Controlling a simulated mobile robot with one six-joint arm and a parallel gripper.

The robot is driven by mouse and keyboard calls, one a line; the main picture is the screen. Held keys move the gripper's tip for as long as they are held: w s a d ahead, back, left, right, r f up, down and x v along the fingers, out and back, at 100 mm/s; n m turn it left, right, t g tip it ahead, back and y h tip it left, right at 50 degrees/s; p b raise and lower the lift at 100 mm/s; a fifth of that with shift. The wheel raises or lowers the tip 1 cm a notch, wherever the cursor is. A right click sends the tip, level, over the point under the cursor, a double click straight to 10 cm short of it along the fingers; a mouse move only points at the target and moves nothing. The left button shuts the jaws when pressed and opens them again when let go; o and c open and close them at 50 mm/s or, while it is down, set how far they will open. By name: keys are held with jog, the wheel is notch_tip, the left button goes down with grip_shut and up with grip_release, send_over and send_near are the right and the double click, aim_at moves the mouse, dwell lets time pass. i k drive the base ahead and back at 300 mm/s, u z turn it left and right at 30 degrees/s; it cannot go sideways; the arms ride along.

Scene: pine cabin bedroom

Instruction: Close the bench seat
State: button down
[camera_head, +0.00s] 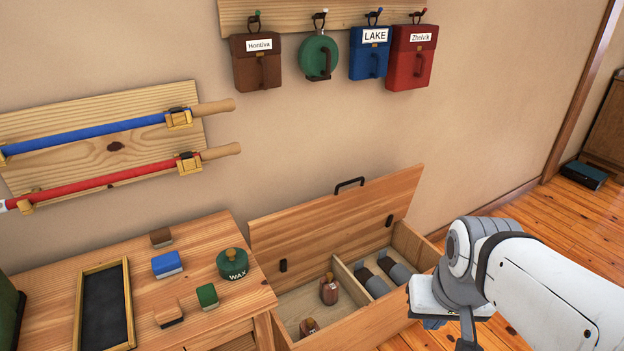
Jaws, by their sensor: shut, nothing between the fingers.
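The bench (350,328) is a light wooden box with its hinged seat (340,215) raised, leaning back toward the wall. A black handle (349,184) sits on the seat's upper edge. A divider (350,285) splits the inside. Brown bottles (329,289) are in the left compartment and dark grey items (392,268) in the right one. My gripper (452,334) is at the bench's front right, apart from the raised seat. It is shut and empty; its fingertips are partly hidden or cut off by the frame edge.
A wooden table (215,318) at the left holds a green wax tin (232,264), coloured blocks (166,264) and a dark framed tray (104,305). Bags and a green flask (318,57) hang above. Racked skis or poles (90,135) are on the wall.

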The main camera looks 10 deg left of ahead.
aim_at(283, 239)
jog(key=u, duration=0.15)
jog(key=i, duration=0.9)
jog(key=z, duration=0.05)
